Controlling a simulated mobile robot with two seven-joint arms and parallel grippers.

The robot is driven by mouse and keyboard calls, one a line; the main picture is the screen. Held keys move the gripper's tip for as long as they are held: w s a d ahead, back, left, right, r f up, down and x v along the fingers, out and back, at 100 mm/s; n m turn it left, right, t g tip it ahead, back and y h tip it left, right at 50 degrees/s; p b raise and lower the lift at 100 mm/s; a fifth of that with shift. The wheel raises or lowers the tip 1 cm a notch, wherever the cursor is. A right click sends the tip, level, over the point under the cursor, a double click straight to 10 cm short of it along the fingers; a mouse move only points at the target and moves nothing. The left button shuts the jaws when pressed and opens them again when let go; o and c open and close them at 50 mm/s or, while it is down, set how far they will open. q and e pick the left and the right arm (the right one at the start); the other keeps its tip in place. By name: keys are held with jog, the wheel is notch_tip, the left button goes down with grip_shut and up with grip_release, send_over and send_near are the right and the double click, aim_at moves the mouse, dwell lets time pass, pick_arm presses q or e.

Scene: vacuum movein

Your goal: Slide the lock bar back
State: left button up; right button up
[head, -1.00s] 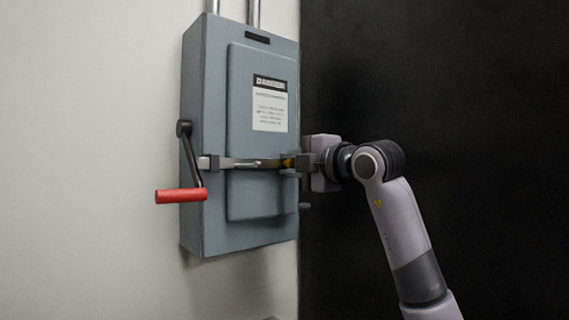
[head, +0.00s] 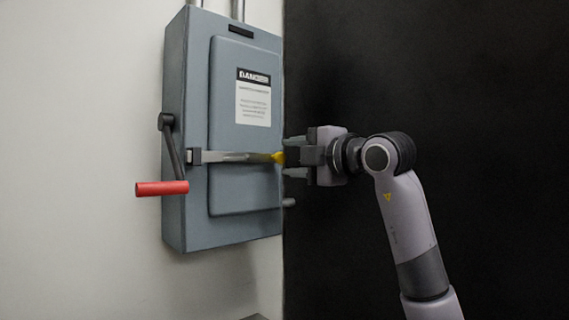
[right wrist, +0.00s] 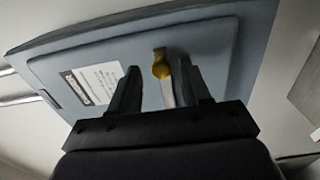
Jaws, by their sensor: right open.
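The lock bar (head: 235,157) is a flat grey metal bar lying level across the front of a grey switch box (head: 243,190). A bracket (head: 194,156) holds its left end, and a yellow knob (head: 279,157) is at its right end. My right gripper (head: 289,157) is open just right of the knob, pointing left. In the right wrist view the knob (right wrist: 161,71) shows between the two open fingers, apparently without contact. My left gripper is not in view.
A lever with a red handle (head: 162,188) hangs on the box's left side. A danger label (head: 253,97) is on the door. Pipes (head: 238,10) rise above.

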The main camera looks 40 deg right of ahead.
jog(key=s, duration=0.3)
jog(key=shift+s+d+b, duration=0.15)
jog(key=shift+s+b, duration=0.15)
jog(key=shift+b, duration=0.05)
jog(key=shift+s, duration=0.1)
